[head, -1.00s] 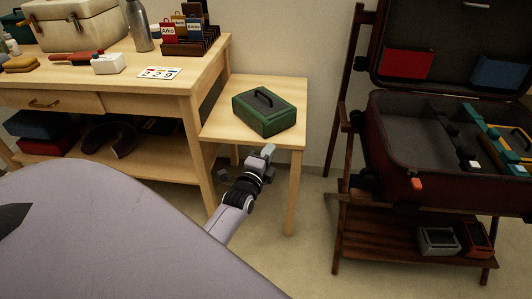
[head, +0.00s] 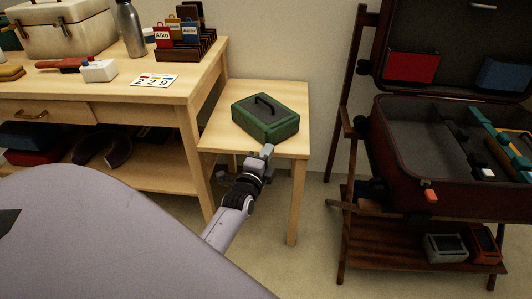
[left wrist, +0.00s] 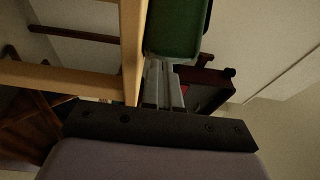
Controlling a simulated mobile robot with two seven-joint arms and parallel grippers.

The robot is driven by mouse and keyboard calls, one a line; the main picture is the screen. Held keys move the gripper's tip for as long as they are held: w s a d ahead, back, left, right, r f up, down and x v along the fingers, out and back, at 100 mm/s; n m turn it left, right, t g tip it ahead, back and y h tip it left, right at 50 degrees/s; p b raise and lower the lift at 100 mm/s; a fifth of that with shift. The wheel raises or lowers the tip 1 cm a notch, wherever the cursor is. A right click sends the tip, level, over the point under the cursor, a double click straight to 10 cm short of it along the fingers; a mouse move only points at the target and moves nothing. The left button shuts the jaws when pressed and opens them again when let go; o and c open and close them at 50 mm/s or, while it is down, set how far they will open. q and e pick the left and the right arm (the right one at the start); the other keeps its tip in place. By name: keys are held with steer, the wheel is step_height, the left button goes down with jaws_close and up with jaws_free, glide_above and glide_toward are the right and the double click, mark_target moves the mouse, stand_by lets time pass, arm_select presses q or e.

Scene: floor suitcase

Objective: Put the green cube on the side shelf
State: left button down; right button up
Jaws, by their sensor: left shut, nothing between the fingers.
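A green case (head: 266,120) with a dark top and handle lies on the small light-wood side table (head: 225,135); I see no plain green cube. My left gripper (head: 267,151) is shut and empty at the table's front edge, just in front of the case. In the left wrist view its closed fingers (left wrist: 163,88) point towards the green case (left wrist: 175,30), with the wooden table edge (left wrist: 131,50) beside them. I cannot tell whether the fingertips touch the case. My right gripper is not in view.
A wooden bench (head: 205,75) on the left holds a cream case (head: 65,33), a bottle (head: 130,30) and a tag rack (head: 185,48). An open dark-red suitcase (head: 410,185) sits on a rack (head: 385,262) at right. Floor between table and rack is clear.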

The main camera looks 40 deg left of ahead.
mark_target(263, 142)
arm_select(q)
steer(key=shift+a, duration=0.1)
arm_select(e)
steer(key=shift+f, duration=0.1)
arm_select(q)
steer(key=a, duration=0.1)
steer(key=w+a, duration=0.1)
steer(key=shift+w+a+b, duration=0.3)
steer(key=shift+a+b, duration=0.05)
steer(key=shift+w+a, duration=0.1)
steer(key=shift+a, duration=0.15)
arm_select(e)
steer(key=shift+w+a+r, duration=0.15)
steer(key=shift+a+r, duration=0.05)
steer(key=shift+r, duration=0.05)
arm_select(q)
steer(key=shift+d, duration=0.1)
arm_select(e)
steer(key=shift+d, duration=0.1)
